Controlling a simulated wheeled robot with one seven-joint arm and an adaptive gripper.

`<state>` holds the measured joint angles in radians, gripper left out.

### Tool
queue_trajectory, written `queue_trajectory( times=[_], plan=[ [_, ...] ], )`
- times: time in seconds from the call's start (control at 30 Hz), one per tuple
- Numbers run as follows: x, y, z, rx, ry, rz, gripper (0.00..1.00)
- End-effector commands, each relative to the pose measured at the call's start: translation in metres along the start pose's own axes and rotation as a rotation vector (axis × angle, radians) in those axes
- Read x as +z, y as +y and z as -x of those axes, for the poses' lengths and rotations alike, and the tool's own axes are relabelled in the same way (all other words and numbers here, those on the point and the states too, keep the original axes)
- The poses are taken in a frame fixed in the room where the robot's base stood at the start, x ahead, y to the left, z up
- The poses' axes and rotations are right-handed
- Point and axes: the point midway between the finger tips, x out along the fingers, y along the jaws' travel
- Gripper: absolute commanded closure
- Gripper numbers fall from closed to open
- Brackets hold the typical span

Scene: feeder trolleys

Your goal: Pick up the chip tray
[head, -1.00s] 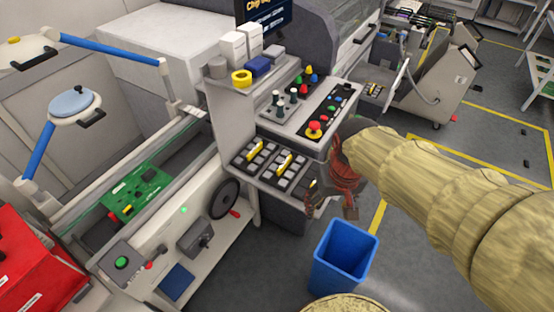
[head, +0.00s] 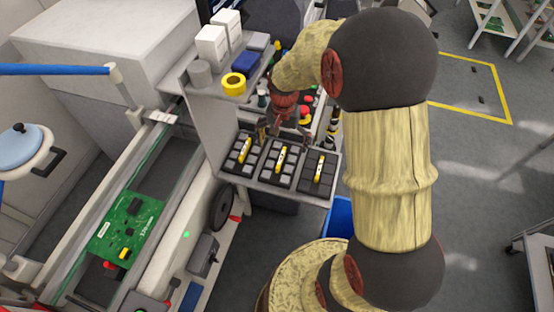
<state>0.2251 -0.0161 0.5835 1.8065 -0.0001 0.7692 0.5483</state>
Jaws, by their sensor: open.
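Three dark chip trays with grey cells and yellow handles lie side by side on a light shelf (head: 262,186) at the front of the machine. They are the left chip tray (head: 232,164), the middle chip tray (head: 270,172) and the right chip tray (head: 309,184). My gripper (head: 283,137) is reddish-brown with dark fingers. It is open and empty, pointing down above the back of the middle tray. Its fingers spread to both sides of that tray's handle in the picture. I cannot tell the exact height, but no tray is gripped.
White boxes (head: 212,47), a blue box (head: 245,62) and a yellow tape roll (head: 233,82) stand on the ledge at upper left. A blue bin (head: 338,214) is partly hidden by my arm.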

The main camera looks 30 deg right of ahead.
Motion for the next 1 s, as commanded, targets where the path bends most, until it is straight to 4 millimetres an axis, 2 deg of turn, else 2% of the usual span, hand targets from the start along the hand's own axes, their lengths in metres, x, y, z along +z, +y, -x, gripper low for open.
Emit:
queue_trajectory(
  times=[0.47,0.77,1.0],
  plan=[
    [0.003,-0.001,-0.035,-0.001,0.001,-0.016,0.00],
    [0.009,-0.001,-0.075,0.000,0.000,-0.016,0.00],
    [0.009,-0.001,-0.078,-0.001,0.001,-0.016,0.00]
  ],
)
